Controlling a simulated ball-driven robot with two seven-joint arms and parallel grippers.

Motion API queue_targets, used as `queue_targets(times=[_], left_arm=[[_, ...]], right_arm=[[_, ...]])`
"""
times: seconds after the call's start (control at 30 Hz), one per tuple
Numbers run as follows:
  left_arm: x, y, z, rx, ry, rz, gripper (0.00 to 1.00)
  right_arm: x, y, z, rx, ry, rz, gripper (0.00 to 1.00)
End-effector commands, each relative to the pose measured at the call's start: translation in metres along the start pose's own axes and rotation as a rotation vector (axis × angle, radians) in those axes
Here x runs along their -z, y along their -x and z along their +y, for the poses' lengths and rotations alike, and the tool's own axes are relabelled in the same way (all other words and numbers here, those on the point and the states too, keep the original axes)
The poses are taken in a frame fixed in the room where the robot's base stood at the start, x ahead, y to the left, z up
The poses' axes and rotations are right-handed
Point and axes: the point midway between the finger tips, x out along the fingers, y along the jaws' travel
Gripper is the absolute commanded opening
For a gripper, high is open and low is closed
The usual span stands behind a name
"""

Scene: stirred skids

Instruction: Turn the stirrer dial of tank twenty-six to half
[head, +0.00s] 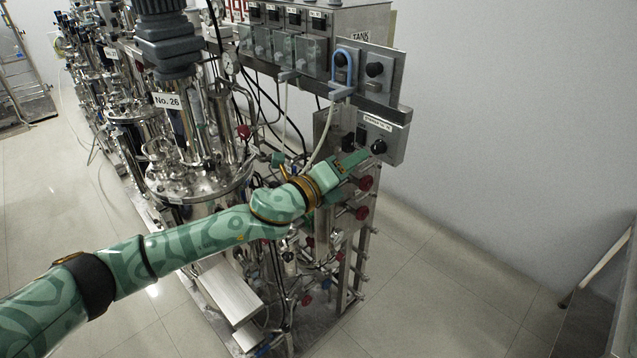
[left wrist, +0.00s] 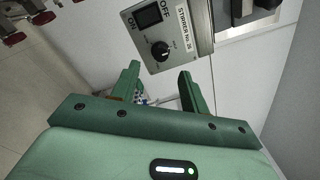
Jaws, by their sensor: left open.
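The stirrer box (head: 394,132) is a grey metal box on the right side of the skid. In the left wrist view the box (left wrist: 186,22) carries a label reading "STIRRER No. 26", a black switch (left wrist: 147,16) marked ON and OFF, and a round black dial (left wrist: 159,51). The dial also shows in the head view (head: 379,146). The dial's setting is too small to read surely. My green left gripper (left wrist: 159,74) is open and empty, its fingers pointing at the dial but apart from it. In the head view the left gripper (head: 352,160) is just below and left of the box. My right gripper is not in view.
Tank No. 26 (head: 185,185) stands left of the box, its label (head: 167,101) showing. Red valve knobs (head: 365,183) sit close beneath my left gripper. A panel with a blue hoop (head: 345,55) is above. Open floor lies to the right.

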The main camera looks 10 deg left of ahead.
Motion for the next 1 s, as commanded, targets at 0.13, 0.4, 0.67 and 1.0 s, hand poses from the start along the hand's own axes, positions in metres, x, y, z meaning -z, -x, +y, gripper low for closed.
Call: queue_targets(times=[0.13,0.4,0.67,1.0], left_arm=[[0.001,0.044,0.004,-0.002,-0.001,0.0,0.45],[0.001,0.095,0.003,-0.002,0.0,0.0,0.45],[0.001,0.105,0.001,-0.001,0.001,0.0,0.45],[0.011,0.1,0.043,-0.051,0.084,-0.021,0.45]], right_arm=[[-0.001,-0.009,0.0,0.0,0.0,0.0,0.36],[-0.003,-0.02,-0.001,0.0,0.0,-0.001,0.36],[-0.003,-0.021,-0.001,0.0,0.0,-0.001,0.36],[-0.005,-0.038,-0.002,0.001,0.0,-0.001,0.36]])
